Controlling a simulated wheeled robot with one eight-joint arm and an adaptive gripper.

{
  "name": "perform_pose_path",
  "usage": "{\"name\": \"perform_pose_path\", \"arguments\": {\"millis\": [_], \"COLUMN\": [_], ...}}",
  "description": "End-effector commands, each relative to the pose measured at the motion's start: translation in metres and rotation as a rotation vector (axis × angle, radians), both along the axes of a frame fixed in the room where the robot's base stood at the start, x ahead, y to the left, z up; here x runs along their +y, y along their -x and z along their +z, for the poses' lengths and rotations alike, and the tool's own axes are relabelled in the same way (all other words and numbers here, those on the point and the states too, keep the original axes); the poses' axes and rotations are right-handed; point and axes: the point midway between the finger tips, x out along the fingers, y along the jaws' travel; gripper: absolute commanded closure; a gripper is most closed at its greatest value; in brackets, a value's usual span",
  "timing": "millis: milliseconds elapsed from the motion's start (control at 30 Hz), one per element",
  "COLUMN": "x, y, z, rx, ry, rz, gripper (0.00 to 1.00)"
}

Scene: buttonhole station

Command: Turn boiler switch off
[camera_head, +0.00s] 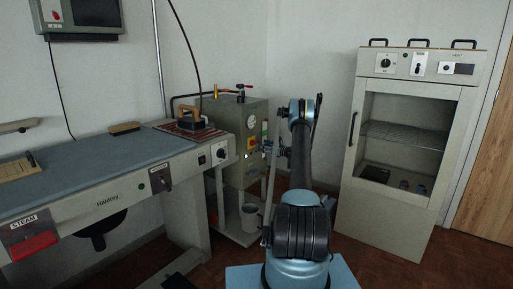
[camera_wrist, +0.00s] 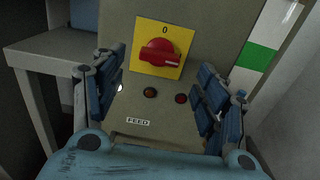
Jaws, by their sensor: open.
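The boiler switch is a red rotary knob (camera_wrist: 157,52) on a yellow plate (camera_wrist: 174,72) marked 0 at the top. In the wrist view its white pointer mark is on the right side, away from the 0. The plate is on the front of the grey-green boiler (camera_head: 257,112), which stands beyond the work table in the head view. My gripper (camera_wrist: 163,62) is open, facing the panel. Its blue-padded fingers are to the left and right of the knob, with nothing visible between them and the knob. I cannot tell the remaining distance to the panel.
An amber lamp (camera_wrist: 150,92), a red lamp (camera_wrist: 181,98) and a FEED label (camera_wrist: 138,121) are below the switch. The ironing table (camera_head: 85,178) is on the left. A glass-fronted cabinet (camera_head: 383,225) stands right.

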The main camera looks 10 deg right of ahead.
Motion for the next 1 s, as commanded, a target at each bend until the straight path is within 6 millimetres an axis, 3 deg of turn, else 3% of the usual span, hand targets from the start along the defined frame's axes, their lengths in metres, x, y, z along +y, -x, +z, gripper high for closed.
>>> {"name": "perform_pose_path", "arguments": {"millis": [333, 767, 967, 1000], "x": [0.034, 0.04, 0.04, 0.04], "y": [-0.034, -0.041, -0.04, -0.041], "z": [0.0, 0.0, 0.0, 0.0], "rx": [0.0, 0.0, 0.0, 0.0], "ry": [0.0, 0.0, 0.0, 0.0], "rz": [0.0, -0.001, -0.001, -0.001], "gripper": [0.33, 0.33, 0.74, 0.77]}}
